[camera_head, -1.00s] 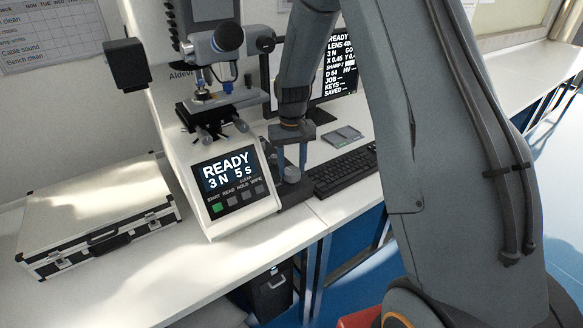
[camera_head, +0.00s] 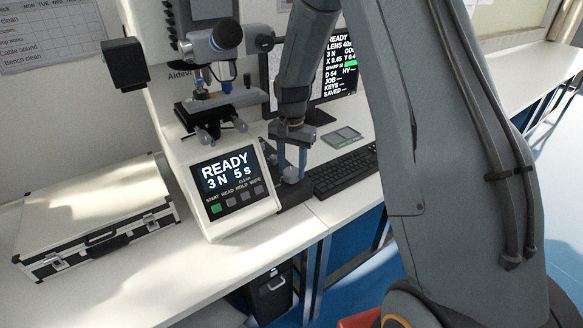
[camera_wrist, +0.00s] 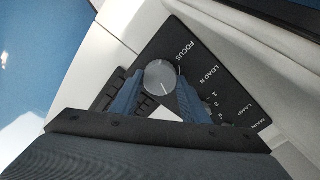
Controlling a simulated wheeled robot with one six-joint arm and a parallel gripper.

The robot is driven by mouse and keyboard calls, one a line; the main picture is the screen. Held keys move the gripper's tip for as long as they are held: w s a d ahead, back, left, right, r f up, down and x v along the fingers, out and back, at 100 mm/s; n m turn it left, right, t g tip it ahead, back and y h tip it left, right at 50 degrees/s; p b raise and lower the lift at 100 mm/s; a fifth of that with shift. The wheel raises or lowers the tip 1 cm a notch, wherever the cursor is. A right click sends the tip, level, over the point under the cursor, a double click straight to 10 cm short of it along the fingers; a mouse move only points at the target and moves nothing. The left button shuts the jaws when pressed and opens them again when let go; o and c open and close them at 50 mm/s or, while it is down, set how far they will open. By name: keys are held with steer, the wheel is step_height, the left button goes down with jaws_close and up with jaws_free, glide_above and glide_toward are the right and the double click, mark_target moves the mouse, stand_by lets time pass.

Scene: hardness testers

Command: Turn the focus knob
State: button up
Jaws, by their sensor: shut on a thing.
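The focus knob (camera_wrist: 160,76) is a round grey knob with a pale index line, beside the word FOCUS on a black panel (camera_wrist: 207,66). In the head view the knob (camera_head: 291,175) shows low between my fingers. My gripper (camera_head: 292,168) points down with its blue fingers on both sides of the knob, shut on it. In the wrist view the fingers (camera_wrist: 158,88) flank the knob's lower edge. The hardness tester (camera_head: 228,150) stands to the left, its display reading READY, 3 N, 5 s.
A monitor (camera_head: 343,62) stands behind my arm and shows a short green bar. A keyboard (camera_head: 345,170) lies close to the right of my gripper. A metal case (camera_head: 95,215) lies on the bench at left. LOAD N and LAMP controls share the knob's panel.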

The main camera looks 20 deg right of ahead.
mark_target(292, 171)
stand_by(0.5)
steer(key=o, duration=1.1)
steer(key=shift+c, duration=0.2)
steer(key=shift+r, duration=0.15)
steer(key=shift+r+b, duration=1.1)
steer(key=shift+r, duration=2.7)
